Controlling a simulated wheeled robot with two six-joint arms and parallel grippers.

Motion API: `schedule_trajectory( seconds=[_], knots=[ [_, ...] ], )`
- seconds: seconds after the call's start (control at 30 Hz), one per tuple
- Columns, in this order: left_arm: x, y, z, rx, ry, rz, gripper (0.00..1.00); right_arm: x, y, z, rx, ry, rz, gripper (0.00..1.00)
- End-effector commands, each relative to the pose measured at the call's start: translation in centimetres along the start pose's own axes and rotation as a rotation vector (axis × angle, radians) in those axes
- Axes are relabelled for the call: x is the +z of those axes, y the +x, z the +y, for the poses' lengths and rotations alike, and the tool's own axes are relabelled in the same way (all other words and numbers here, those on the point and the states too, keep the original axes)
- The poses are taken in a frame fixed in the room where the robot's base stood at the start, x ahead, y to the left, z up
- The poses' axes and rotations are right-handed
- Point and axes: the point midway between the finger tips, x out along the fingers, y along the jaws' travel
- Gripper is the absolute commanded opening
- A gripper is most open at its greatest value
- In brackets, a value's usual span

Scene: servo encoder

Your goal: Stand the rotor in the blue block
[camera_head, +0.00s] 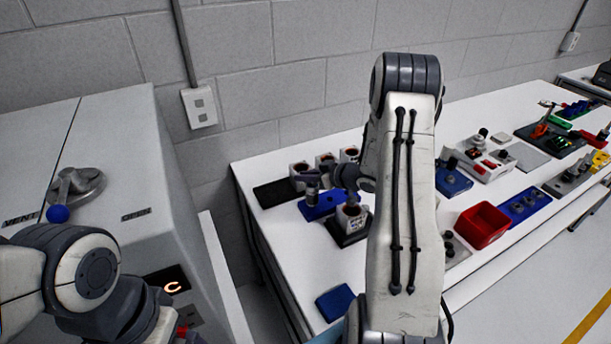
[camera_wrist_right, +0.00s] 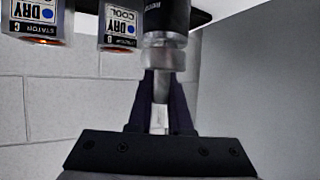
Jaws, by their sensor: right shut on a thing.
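The rotor (camera_wrist_right: 167,14), a black cylinder with a silver collar and pale shaft, is in my right gripper (camera_wrist_right: 161,106). The jaws are shut around its shaft, and the wrist view is upside down. In the head view the rotor (camera_head: 312,197) looks upright, body down, at the left part of the blue block (camera_head: 326,209) on the white table. I cannot tell whether it is seated in the block or just above it. My right gripper (camera_head: 322,181) reaches in from the right, partly hidden by its own arm. My left arm is at lower left; its fingers are out of sight.
Several white labelled stations (camera_head: 300,171) stand behind the block, and one on a dark base (camera_head: 350,218) stands in front. A black mat (camera_head: 277,193) lies to the left. A red bin (camera_head: 481,225) stands right of my arm. A blue pad (camera_head: 336,302) lies near the front edge.

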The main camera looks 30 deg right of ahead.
Motion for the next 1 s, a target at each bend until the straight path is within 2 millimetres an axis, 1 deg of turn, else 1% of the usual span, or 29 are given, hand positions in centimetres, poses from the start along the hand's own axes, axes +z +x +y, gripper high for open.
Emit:
schedule_trajectory(
  seconds=[0.17, 0.7, 0.97, 1.0],
  knots=[
    [0.0, 0.0, 0.0, 0.0, 0.0, 0.0, 1.0, -0.1, 0.0, 0.1, 0.001, -0.002, 0.003, 0.0],
    [0.1, 1.0, -0.1, 0.0, 0.0, 0.0, 1.0, 1.2, 0.7, 0.1, 0.001, -0.002, 0.004, 0.0],
    [0.1, 0.9, -0.1, 0.0, 0.0, 0.0, 1.0, 1.2, 0.7, 0.1, 0.001, -0.002, 0.004, 0.0],
    [0.1, 0.9, -0.1, 0.0, 0.0, 0.0, 1.0, 1.2, 0.7, 0.1, 0.001, -0.002, 0.004, 0.21]
  ],
)
